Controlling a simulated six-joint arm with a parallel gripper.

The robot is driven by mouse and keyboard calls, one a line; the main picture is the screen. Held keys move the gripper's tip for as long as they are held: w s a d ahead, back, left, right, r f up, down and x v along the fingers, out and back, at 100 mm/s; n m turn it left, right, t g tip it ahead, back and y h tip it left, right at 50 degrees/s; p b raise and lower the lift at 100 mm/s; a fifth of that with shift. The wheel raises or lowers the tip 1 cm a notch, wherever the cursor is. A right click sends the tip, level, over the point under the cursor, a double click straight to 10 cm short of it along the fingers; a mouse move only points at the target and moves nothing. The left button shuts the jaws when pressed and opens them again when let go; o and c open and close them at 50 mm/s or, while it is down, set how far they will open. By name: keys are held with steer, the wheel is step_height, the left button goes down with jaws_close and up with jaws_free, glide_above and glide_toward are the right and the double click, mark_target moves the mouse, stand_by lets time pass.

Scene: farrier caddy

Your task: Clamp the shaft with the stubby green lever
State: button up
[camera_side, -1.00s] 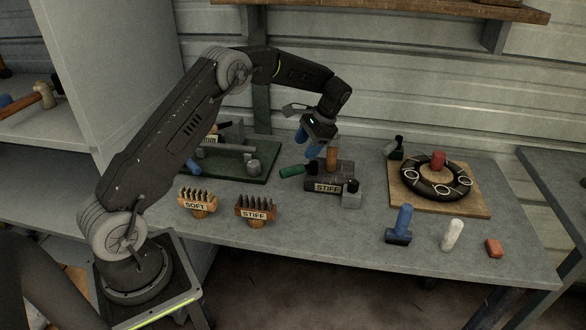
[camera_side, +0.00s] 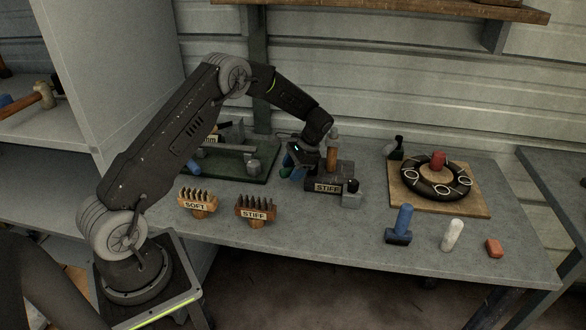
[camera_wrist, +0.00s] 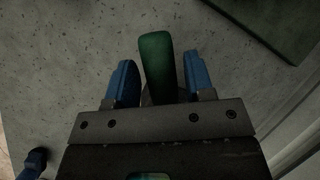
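The stubby green lever (camera_wrist: 158,68) lies on the grey bench. In the wrist view it stands between the two blue fingertips of my gripper (camera_wrist: 160,84), with a narrow gap at the right finger and hardly any at the left. In the side view my gripper (camera_side: 291,168) is low over the bench, left of the dark block labelled STIFF, and mostly hides the green lever (camera_side: 284,172). The fingers look open around it. A grey shaft (camera_side: 232,149) lies across the dark green base plate (camera_side: 225,172), left of my gripper; my arm partly hides this area.
The STIFF block (camera_side: 322,187) with a wooden peg stands close right of my gripper. Two brushes, SOFT (camera_side: 197,206) and STIFF (camera_side: 254,214), stand in front. A board with a black ring (camera_side: 434,192) is at right. A blue-handled tool (camera_side: 403,222) stands at front right.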

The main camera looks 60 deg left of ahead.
jaws_close()
steer(key=shift+d, duration=0.15)
stand_by(0.4)
steer(key=shift+d+n+g+h, duration=0.3)
steer(key=shift+d+n+h, duration=0.15)
steer(key=shift+n, duration=0.65)
steer(key=n, duration=0.1)
steer(key=d+n+h, duration=0.1)
steer(key=d+n, duration=0.1)
steer(key=shift+w+d+n, duration=0.15)
steer(key=shift+w+n, duration=0.1)
steer(key=shift+n, duration=0.05)
steer(key=shift+w+d+n+h, duration=0.35)
steer(key=shift+d+n+h, duration=0.4)
steer(key=shift+n, duration=0.45)
steer(key=shift+w+d+n+h, duration=0.3)
steer(key=shift+n, duration=0.45)
steer(key=shift+w+d+n+h, duration=0.25)
steer(key=shift+d+n+h, duration=0.05)
steer(key=shift+n, duration=0.45)
steer(key=shift+o, duration=1.1)
jaws_free()
